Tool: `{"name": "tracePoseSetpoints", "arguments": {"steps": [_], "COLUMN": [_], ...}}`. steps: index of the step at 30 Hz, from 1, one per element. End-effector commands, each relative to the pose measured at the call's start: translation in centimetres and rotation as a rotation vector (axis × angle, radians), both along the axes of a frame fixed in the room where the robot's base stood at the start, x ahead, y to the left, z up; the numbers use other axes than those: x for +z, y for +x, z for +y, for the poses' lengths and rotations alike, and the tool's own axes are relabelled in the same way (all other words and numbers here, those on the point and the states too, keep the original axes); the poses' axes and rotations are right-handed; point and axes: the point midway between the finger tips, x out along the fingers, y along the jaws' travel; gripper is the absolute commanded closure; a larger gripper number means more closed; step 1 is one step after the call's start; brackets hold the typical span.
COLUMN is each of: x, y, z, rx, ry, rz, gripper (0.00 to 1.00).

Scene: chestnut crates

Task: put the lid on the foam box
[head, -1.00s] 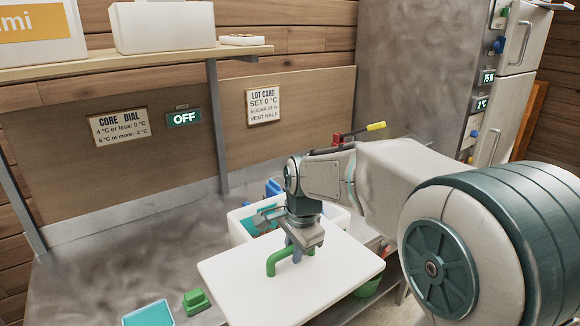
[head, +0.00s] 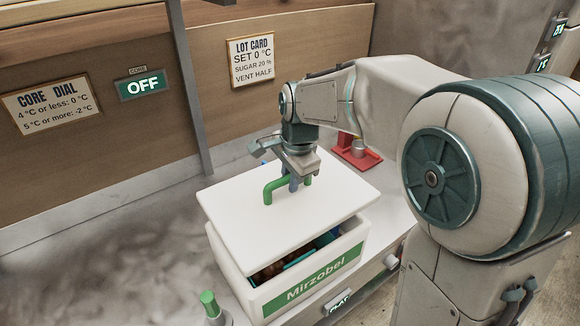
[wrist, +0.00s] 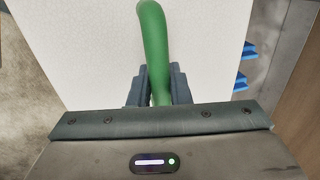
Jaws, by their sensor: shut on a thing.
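The foam box (head: 330,292) is white with a green "Mirzobel" label and stands on the counter in the head view. Dark reddish-brown and teal contents show through its open front gap. The white lid (head: 335,200) has a green handle (head: 272,190). My gripper (head: 295,182) is shut on that handle, and the fingers also show around the handle (wrist: 153,45) in the wrist view. The lid is over the box, with its front edge raised and set back from the box's front rim. Whether its back edge touches the box is hidden.
A green-topped peg or knob (head: 208,303) stands on the counter left of the box. A red stand (head: 357,152) with a metal piece is behind the box at right. The counter (head: 110,240) at left is clear. Blue pieces (wrist: 245,65) show past the lid in the wrist view.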

Motion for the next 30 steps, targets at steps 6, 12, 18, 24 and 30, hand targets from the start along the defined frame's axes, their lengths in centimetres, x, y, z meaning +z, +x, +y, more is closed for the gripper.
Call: {"name": "tracePoseSetpoints", "arguments": {"steps": [6,12,18,24,30], "x": [-1.0,-2.5,-4.1,-5.8,-7.2], "y": [0.0,0.0,0.0,0.0,0.0], "z": [0.0,0.0,0.0,0.0,0.0], "rx": [0.000,0.000,0.000,0.000,0.000], "ry": [-0.001,-0.001,0.000,0.000,0.000], "rz": [0.001,0.001,0.000,0.000,0.000], "gripper": [1.00,1.00,1.00,1.00,1.00]}}
